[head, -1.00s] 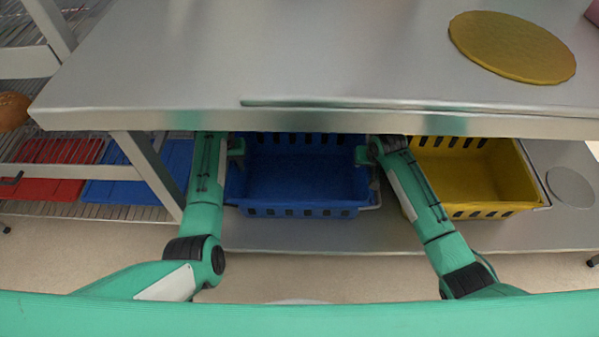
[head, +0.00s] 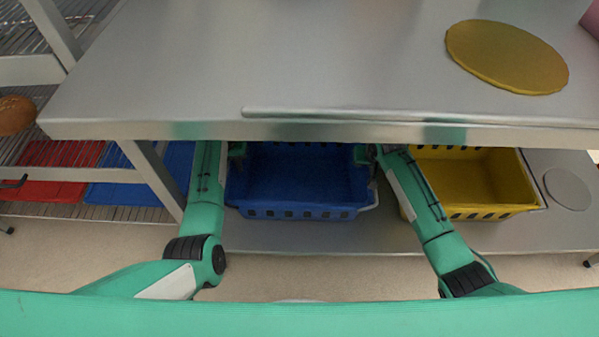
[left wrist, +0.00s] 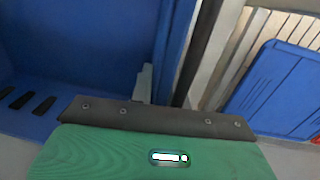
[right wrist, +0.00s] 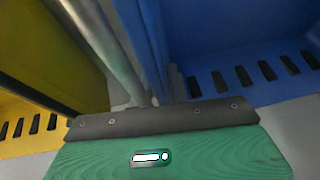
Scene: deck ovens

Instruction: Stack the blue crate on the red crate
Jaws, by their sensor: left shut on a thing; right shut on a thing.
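The blue crate (head: 300,190) is under the steel table at the lower shelf, level as far as I see, its far part hidden by the tabletop. My left gripper (head: 238,151) is shut on its left side and my right gripper (head: 362,154) is shut on its right side. The blue crate's wall also shows in the left wrist view (left wrist: 85,45) and the right wrist view (right wrist: 235,55). The fingertips are mostly hidden in the wrist views. I cannot make out a red crate; a flat red tray or lid (head: 55,190) lies on the rack at left.
The tabletop (head: 250,60) overhangs the crate, with a round gold board (head: 505,57) on it. A yellow crate (head: 475,190) stands close on the right. A table leg (head: 155,182) is close on the left, before a blue flat tray (head: 125,192). Bare shelf (head: 290,237) shows in front.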

